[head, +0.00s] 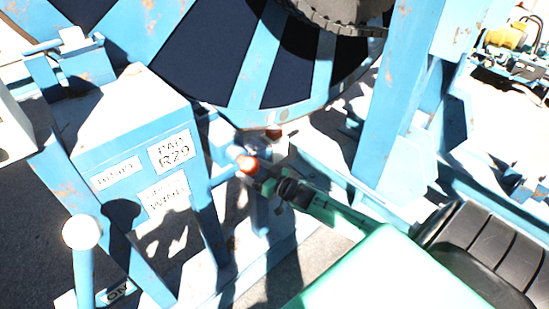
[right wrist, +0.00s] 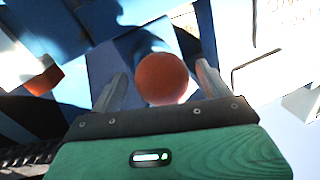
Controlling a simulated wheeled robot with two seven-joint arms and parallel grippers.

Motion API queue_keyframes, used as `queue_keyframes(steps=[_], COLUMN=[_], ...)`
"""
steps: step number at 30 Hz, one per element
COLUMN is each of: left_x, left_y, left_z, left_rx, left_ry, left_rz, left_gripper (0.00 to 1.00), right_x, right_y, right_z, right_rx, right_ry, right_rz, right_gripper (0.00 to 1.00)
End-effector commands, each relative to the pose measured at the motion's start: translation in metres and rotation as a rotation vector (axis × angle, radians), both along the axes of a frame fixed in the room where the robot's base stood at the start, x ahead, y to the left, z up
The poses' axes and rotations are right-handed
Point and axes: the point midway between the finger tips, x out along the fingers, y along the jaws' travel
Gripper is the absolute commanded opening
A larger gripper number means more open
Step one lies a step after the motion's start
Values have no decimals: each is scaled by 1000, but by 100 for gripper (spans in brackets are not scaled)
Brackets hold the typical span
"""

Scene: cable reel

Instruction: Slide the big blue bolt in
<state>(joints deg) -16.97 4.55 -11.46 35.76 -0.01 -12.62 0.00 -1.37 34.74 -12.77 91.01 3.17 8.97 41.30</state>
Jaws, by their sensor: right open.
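My right gripper (head: 259,175) is at the knob, reaching in from the lower right. In the right wrist view the knob (right wrist: 162,78) sits between the two open fingers of my right gripper (right wrist: 160,84), with no clear sign of a grip. Part of the bolt behind the knob is hidden there. My left gripper is not in view.
A labelled blue box (head: 140,130) stands at the left. A lever with a white ball (head: 82,232) is at the lower left, near an ON label. The large blue reel (head: 262,55) fills the top. A blue post (head: 385,110) stands right of the knob.

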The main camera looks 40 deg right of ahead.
Motion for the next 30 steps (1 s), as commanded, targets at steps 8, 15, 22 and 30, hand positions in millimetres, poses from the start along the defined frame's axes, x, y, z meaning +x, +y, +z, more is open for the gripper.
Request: queue_keyframes(steps=[8, 15, 22, 30], left_x=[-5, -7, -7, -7], left_y=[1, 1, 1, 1], left_z=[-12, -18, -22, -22], left_rx=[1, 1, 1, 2], left_ry=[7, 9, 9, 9], left_rz=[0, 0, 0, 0], left_gripper=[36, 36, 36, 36], right_x=[-45, -81, -102, -108], right_y=[-12, -22, -29, -30], right_z=[-3, -2, -1, 1], right_rx=[0, 0, 0, 0], right_ry=[2, 2, 1, -1], right_rz=[1, 1, 0, 1], right_gripper=[80, 80, 80, 80])
